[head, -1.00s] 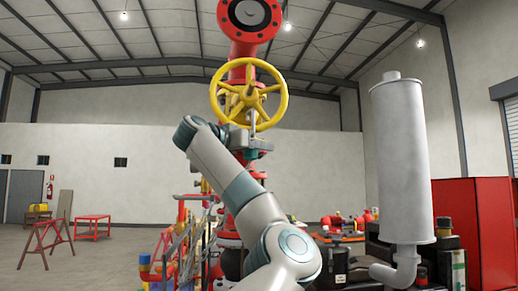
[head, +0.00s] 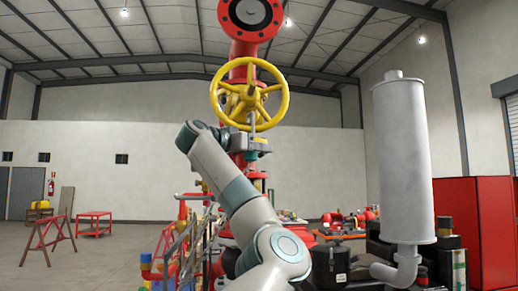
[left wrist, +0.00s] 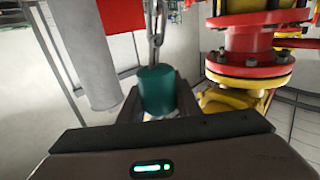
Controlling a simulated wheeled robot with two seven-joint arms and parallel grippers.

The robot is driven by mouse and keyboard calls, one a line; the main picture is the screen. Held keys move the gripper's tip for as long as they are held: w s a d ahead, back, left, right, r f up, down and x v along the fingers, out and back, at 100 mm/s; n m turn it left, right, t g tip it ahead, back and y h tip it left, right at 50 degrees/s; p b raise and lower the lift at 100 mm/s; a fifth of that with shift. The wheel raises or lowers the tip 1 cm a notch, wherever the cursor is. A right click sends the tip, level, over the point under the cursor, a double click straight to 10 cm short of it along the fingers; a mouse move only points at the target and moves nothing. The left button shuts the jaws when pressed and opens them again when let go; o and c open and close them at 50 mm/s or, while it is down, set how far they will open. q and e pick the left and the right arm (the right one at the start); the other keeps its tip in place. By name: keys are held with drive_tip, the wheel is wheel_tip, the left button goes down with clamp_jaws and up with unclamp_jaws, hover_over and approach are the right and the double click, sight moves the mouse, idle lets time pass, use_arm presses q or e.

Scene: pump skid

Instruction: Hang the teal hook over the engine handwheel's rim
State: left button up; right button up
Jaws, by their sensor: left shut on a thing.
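The yellow engine handwheel (head: 249,94) stands upright on the red pipework in the head view. My left gripper (left wrist: 157,98) is shut on the teal hook (left wrist: 156,90) in the left wrist view. The hook's teal cylindrical grip is between the fingers, and its grey metal part runs up out of the picture. In the head view my left arm reaches up towards the handwheel's lower side. A thin grey piece overlaps the wheel's lower rim there; whether it is the hook or a valve part, I cannot tell. Contact between hook and rim cannot be made out. My right gripper is not in view.
A red flange (head: 250,14) tops the pipe above the wheel. A grey exhaust cylinder (head: 405,160) and a red cabinet (head: 482,230) stand at the right. In the left wrist view, a red and yellow flanged part (left wrist: 262,55) is close on the right.

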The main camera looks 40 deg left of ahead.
use_arm(q)
drive_tip(key=shift+w+a, duration=0.35)
drive_tip(key=shift+a, duration=0.1)
idle(0.9)
idle(0.4)
drive_tip(key=shift+f, duration=0.15)
drive_tip(key=shift+f, duration=0.1)
